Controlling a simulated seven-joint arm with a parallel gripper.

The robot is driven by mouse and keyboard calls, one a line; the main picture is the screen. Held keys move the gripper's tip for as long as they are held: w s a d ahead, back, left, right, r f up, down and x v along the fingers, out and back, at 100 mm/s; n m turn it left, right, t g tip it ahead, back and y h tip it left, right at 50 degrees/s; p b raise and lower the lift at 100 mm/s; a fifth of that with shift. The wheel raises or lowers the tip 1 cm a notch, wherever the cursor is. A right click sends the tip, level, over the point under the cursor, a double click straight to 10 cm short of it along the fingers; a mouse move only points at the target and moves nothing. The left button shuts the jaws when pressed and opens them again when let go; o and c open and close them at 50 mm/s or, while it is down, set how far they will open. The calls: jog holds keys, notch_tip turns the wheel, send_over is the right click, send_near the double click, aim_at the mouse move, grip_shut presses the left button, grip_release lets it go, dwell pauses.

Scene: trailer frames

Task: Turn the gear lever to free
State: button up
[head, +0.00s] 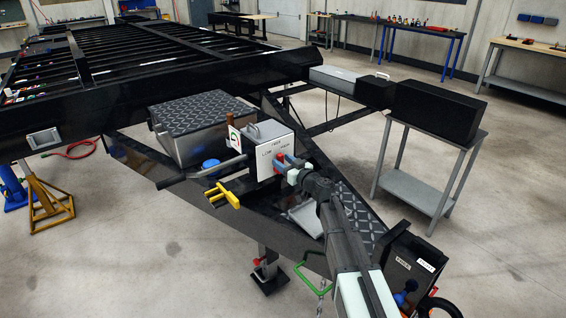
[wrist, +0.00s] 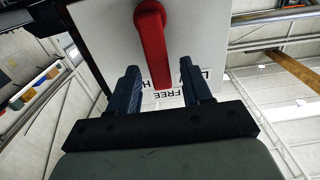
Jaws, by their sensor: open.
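The gear lever (wrist: 155,50) is red and mounted on a pale box panel (head: 267,159) marked FREE, LOW and HIGH. In the wrist view its rounded pivot is at the top and its arm hangs down, with the end beside the upside-down FREE label (wrist: 172,93). My gripper (wrist: 159,67) is open, one dark blue finger on each side of the lever's end. Gaps show on both sides, so neither finger visibly grips it. In the head view my gripper (head: 285,163) is at the panel and hides most of the lever (head: 279,157).
A yellow handle (head: 223,194) and a dark bar lever (head: 205,173) stick out left of the panel. The ridged-top box (head: 190,115) stands behind. A black box marked FREE (head: 403,265) is at lower right. Black trailer beams surround the panel; a grey table (head: 420,185) stands right.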

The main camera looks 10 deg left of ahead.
jog(key=v, duration=1.3)
jog(key=s+d+f+m+g+h, duration=0.1)
jog(key=s+f+m+g+h, duration=0.15)
jog(key=s+f+g, duration=0.75)
jog(key=s+d+f+m+g+h, duration=0.1)
jog(key=s+f+m, duration=0.2)
jog(key=s+f, duration=1.5)
jog(key=s+d+f+m+g+h, duration=0.1)
jog(key=s+d+f+g+h, duration=0.3)
jog(key=s+d+f, duration=0.4)
jog(key=s+d+f+m+g+h, duration=0.2)
jog(key=s+d+f+g+h, duration=0.2)
jog(key=s+d+f, duration=0.5)
jog(key=s+f+h, duration=0.1)
jog(key=s+f, duration=0.4)
jog(key=s, duration=0.3)
jog(key=shift+s+g, duration=0.25)
jog(key=shift+g, duration=0.05)
